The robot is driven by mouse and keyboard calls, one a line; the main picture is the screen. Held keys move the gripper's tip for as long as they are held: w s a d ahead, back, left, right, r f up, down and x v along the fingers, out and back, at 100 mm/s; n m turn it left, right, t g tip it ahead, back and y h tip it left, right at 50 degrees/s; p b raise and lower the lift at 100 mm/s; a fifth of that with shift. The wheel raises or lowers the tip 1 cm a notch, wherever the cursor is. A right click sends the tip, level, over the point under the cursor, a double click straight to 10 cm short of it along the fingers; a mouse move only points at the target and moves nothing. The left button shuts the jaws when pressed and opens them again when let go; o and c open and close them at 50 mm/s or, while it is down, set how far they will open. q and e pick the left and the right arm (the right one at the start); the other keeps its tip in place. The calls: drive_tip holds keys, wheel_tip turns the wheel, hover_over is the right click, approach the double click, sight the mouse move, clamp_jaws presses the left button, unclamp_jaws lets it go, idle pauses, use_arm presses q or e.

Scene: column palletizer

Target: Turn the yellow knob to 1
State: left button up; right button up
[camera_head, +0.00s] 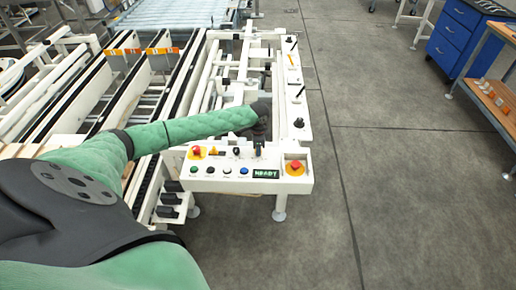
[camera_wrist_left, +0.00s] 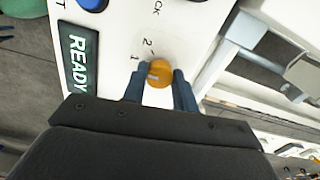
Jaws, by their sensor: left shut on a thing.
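The yellow knob (camera_wrist_left: 159,73) shows in the left wrist view on the white control panel (camera_wrist_left: 120,20), beside the printed marks 1 and 2. My left gripper (camera_wrist_left: 160,88) has its two dark fingers around the knob, one on each side, shut on it. A pale mark shows on the knob's face, toward its left side. In the head view my left gripper (camera_head: 259,146) is over the panel (camera_head: 215,178), just above the READY display (camera_head: 265,174), and hides the knob. My right gripper is in neither view.
A row of small buttons (camera_head: 227,170) lies left of the display. Conveyor frames stand behind and to the left. Open floor is on the right, before a blue cabinet (camera_head: 462,35).

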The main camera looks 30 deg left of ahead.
use_arm(q)
drive_tip(key=shift+w+r, duration=0.1)
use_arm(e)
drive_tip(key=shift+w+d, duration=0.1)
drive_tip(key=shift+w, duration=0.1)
use_arm(q)
drive_tip(key=o, duration=1)
drive_tip(key=shift+c, duration=0.2)
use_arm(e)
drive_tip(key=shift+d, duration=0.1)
use_arm(q)
drive_tip(key=shift+r, duration=0.1)
drive_tip(key=shift+r+b, duration=0.35)
drive_tip(key=shift+b, duration=0.05)
wheel_tip(320, 180, up, 6)
drive_tip(key=shift+f+b, duration=0.2)
drive_tip(key=shift+b, duration=0.8)
drive_tip(key=shift+r, duration=0.6)
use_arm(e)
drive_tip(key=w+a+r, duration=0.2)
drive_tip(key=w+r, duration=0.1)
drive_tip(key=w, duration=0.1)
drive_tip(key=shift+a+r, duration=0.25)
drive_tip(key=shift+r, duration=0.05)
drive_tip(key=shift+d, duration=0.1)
